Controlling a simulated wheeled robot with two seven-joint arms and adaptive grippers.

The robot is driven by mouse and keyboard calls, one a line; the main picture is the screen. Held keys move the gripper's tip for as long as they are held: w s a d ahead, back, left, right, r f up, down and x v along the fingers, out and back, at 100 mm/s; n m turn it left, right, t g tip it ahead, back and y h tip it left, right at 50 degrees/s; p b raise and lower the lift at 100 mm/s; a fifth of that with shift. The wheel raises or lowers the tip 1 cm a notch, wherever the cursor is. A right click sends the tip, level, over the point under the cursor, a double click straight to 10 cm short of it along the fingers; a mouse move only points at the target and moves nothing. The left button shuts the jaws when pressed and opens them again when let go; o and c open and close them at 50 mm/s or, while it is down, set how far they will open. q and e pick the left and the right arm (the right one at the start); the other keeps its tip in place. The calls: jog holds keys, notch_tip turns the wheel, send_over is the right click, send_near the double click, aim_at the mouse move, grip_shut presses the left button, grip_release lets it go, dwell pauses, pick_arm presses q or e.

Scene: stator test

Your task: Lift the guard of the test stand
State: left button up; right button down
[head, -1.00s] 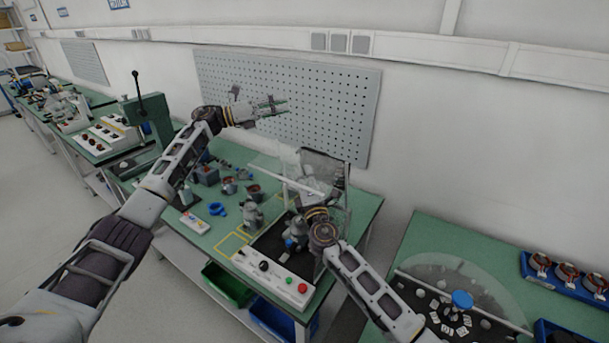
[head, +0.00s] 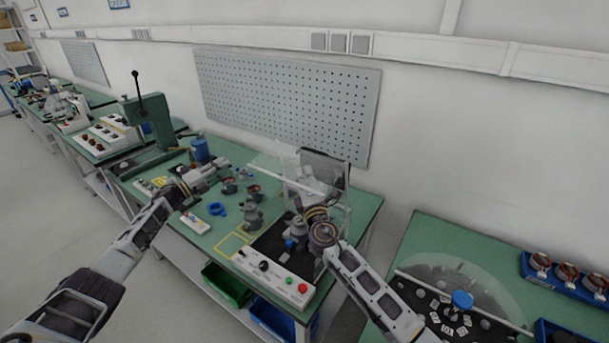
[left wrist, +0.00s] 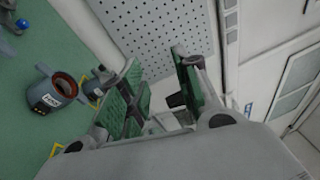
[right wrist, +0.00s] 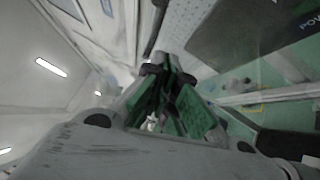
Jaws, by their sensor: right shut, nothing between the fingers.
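The test stand has a white control box (head: 275,277) in front, a black bed (head: 268,243) and a clear guard with a pale bar (head: 284,179) along its edge. The guard stands tilted above the bed; its exact angle is hard to tell. My right gripper (head: 308,188) is at the guard, beside or under the bar, partly hidden by the clear sheet. In the right wrist view its green-padded fingers (right wrist: 165,85) are together and empty. My left gripper (head: 217,170) is over the table left of the stand; in the left wrist view its fingers (left wrist: 160,85) are apart and empty.
A grey stator housing (head: 251,215) stands left of the bed, near a blue ring (head: 217,209). A blue container (head: 200,150) and a green press (head: 150,120) stand further left. A perforated panel (head: 285,100) hangs behind. Another table (head: 425,240) is at right.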

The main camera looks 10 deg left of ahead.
pick_arm(q)
jog(key=s+a+f+n+y, duration=0.55)
jog(key=s+a+f, duration=0.35)
jog(key=a+f, duration=0.25)
jog(key=s+a+f+n+y, duration=0.5)
jog(key=s+a+f+n, duration=0.2)
jog(key=s+a+f, duration=0.4)
jog(key=s+d+f+n+g+y, duration=0.1)
jog(key=s+d+f+n+g, duration=0.2)
jog(key=s+d+f, duration=0.6)
jog(key=s+d+f+n+g, duration=0.2)
jog(key=s+d+f, duration=0.25)
jog(key=f, duration=0.95)
jog(key=s+d+f+n+g+y, duration=0.1)
jog(key=s+d+f+n+g, duration=0.2)
jog(key=s+d+f, duration=0.6)
jog(key=s+d+f+n+g+h, duration=0.1)
jog(key=s+d+f+g, duration=0.2)
jog(key=s+d+f, duration=0.4)
jog(key=s+d+f+n+g+h, duration=0.1)
jog(key=s+d+f+g, duration=0.3)
jog(key=s+d, duration=1.2)
jog(key=s+f+n, duration=0.1)
jog(key=s+f, duration=0.2)
jog(key=shift+d+f+g, duration=0.2)
jog(key=shift+d+g, duration=0.1)
jog(key=shift+d, duration=0.1)
jog(key=shift+s+f, duration=0.1)
